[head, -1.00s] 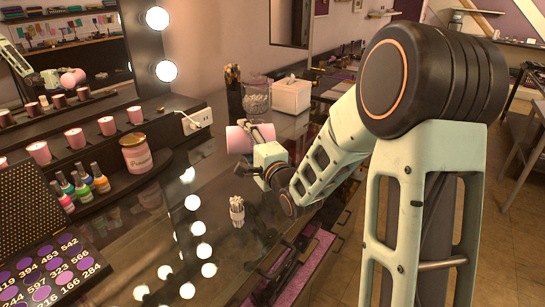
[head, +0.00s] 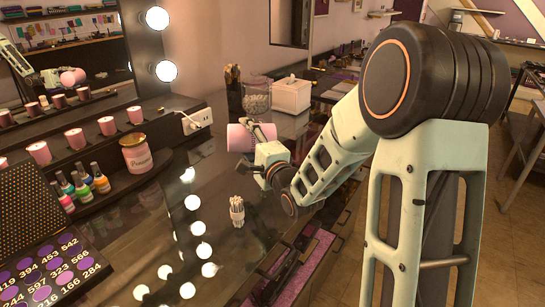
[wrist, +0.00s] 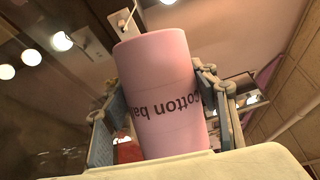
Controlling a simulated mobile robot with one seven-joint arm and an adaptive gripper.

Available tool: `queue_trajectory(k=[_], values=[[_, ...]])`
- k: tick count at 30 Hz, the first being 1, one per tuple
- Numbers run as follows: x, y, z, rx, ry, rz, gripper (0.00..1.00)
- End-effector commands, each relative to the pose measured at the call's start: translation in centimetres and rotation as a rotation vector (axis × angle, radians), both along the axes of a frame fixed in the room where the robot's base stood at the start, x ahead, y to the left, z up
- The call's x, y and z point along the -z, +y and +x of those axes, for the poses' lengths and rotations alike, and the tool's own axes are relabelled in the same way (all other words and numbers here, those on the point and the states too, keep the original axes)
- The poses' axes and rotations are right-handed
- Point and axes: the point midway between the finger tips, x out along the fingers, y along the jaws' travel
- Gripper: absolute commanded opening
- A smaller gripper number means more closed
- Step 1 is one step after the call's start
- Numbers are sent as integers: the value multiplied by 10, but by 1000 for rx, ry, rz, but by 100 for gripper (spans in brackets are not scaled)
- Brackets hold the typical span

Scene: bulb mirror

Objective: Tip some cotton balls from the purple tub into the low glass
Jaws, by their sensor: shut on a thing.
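The purple tub, which looks pink in this light, is in my gripper (wrist: 165,105). The tub (wrist: 170,85) carries the words "cotton ba…", upside down in the wrist view, with a finger on each side of it. In the head view the tub (head: 239,138) is held nearly on its side above the dark counter. Its mouth and contents are hidden. A clear glass vessel (head: 256,95) with whitish contents stands behind the tub. A small glass (head: 237,211) holding thin sticks stands nearer the front. I cannot tell which is the low glass.
A white tissue box (head: 291,96) and a dark brush holder (head: 233,90) stand behind. A pink jar (head: 137,153), nail polish bottles (head: 83,186) and pink candles (head: 75,138) line the left. A numbered palette (head: 50,272) lies front left. The glossy counter between is mostly clear.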

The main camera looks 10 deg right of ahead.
Motion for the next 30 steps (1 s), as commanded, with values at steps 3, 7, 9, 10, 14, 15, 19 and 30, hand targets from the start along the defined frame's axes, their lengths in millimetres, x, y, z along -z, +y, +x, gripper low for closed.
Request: queue_trajectory(k=[3, 7, 9, 10, 14, 15, 19, 30], values=[[-1, 0, 0, 0, -1, 8, 29], [-1, -1, 0, 0, -1, 15, 29], [-2, -1, 0, 0, 0, 20, 29], [-2, -1, 0, 0, -1, 21, 29], [-2, -1, 0, 0, 0, 29, 29], [-2, -1, 0, 0, 0, 32, 29], [-3, -2, 0, 0, 0, 39, 29], [-5, -3, 0, 1, 0, 62, 29]])
